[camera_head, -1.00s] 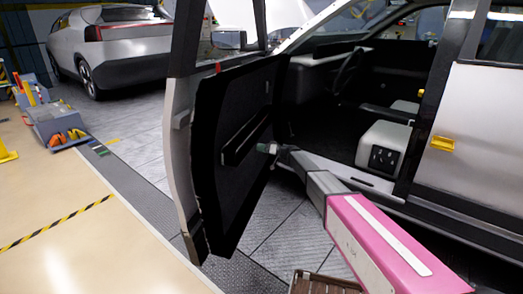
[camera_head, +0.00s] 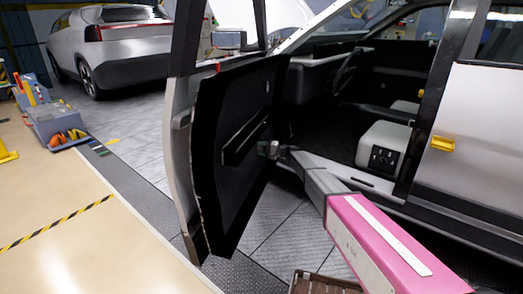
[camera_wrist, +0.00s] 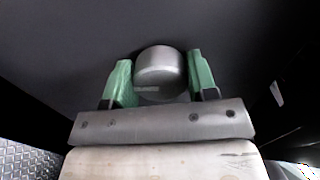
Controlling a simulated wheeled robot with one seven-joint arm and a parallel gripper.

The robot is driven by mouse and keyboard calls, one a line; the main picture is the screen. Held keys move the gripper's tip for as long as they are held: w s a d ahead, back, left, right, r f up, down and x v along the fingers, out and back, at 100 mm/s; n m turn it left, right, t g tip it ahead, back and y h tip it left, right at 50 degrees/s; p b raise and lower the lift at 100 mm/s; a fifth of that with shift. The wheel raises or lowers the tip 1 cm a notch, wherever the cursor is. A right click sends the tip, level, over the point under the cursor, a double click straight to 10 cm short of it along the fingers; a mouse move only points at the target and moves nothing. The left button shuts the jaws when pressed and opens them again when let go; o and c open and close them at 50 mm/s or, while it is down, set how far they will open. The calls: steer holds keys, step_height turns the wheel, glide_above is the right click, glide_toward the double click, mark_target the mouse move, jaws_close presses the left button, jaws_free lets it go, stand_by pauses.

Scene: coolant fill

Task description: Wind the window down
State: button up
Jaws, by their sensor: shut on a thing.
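The open car door (camera_head: 235,185) stands left of the cabin with its black inner panel towards me. My gripper (camera_head: 266,149) is at the rear part of that panel, low beside the armrest (camera_head: 243,145). In the wrist view a round silver knob (camera_wrist: 160,72) sits between the green fingers of my gripper (camera_wrist: 160,80), which is shut on it. The crank arm behind the knob is hidden. The window frame (camera_head: 177,45) shows at the door's top; I cannot tell how high the glass stands.
A yellow handle (camera_head: 442,144) is on the rear door. A grey toolbox (camera_head: 58,125) and another car (camera_head: 125,45) stand at left.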

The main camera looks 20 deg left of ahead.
steer(key=shift+m, duration=1.1)
steer(key=o, duration=0.9)
steer(key=d, duration=1.1)
